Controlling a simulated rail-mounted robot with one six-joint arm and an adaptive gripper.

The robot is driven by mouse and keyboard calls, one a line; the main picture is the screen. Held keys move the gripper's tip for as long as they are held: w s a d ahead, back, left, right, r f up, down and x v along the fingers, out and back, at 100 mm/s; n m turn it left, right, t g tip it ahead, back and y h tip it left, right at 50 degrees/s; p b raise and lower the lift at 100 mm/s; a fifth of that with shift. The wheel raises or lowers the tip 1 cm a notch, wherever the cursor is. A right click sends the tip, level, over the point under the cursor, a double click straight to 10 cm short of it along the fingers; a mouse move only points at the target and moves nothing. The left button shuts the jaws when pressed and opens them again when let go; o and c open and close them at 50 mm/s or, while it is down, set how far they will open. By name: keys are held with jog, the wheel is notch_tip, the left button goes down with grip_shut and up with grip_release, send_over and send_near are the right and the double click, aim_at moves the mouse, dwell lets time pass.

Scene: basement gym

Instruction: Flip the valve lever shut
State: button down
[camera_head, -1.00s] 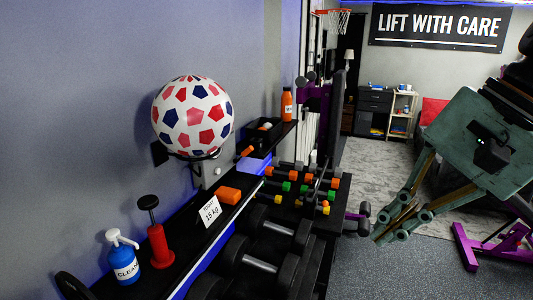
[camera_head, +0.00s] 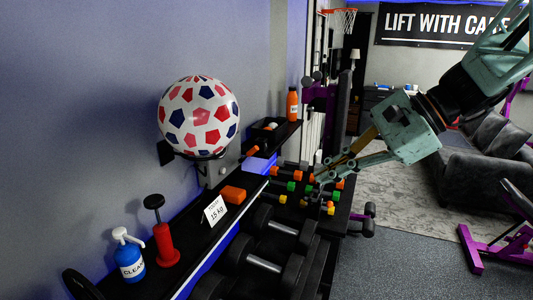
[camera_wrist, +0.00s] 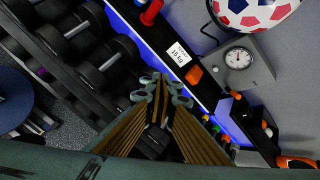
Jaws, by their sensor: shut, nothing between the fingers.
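The likely valve lever is a small orange handle (camera_head: 253,151) beside the grey gauge box (camera_head: 213,172), under the ball. It also shows in the wrist view (camera_wrist: 236,95), at the lower edge of the gauge box (camera_wrist: 245,60) with its round dial. Its exact angle is hard to tell. My gripper (camera_head: 312,190) is shut and empty, over the dumbbell racks to the right of the lever and apart from it. In the wrist view my gripper (camera_wrist: 163,88) points toward the shelf edge.
A patterned ball (camera_head: 198,116) rests above the gauge box. The black wall shelf (camera_head: 195,232) holds a cleaner bottle (camera_head: 130,261), a red pump (camera_head: 165,245), a 15 kg card (camera_head: 215,211), an orange block (camera_head: 232,193) and an orange bottle (camera_head: 292,104). Large dumbbells (camera_head: 266,262) sit below.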

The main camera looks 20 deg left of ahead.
jog(key=w+a+f+m+t+y, duration=0.1)
jog(key=w+a+f+m+y, duration=0.1)
jog(key=w, duration=0.8)
jog(key=w+a+f+m+t+y, duration=0.1)
jog(key=w+a+f+m, duration=0.4)
jog(key=w, duration=0.5)
jog(key=w+a+f+m+t+y, duration=0.1)
jog(key=w+a+f+m+y, duration=0.2)
jog(key=w+a+f, duration=0.3)
jog(key=w+a+m, duration=0.1)
jog(key=w, duration=0.3)
jog(key=shift+w+a+f+p, duration=0.25)
jog(key=shift+p, duration=0.1)
jog(key=shift+a, duration=0.2)
send_near(252, 152)
jog(key=w+a+f, duration=0.2)
jog(key=shift+a+r+b, duration=0.3)
jog(key=shift+a+r, duration=0.2)
jog(key=shift+a, duration=0.2)
jog(key=shift+r+p, duration=0.2)
jog(key=shift+p, duration=0.1)
jog(key=shift+a+r, duration=0.1)
jog(key=shift+a, duration=0.05)
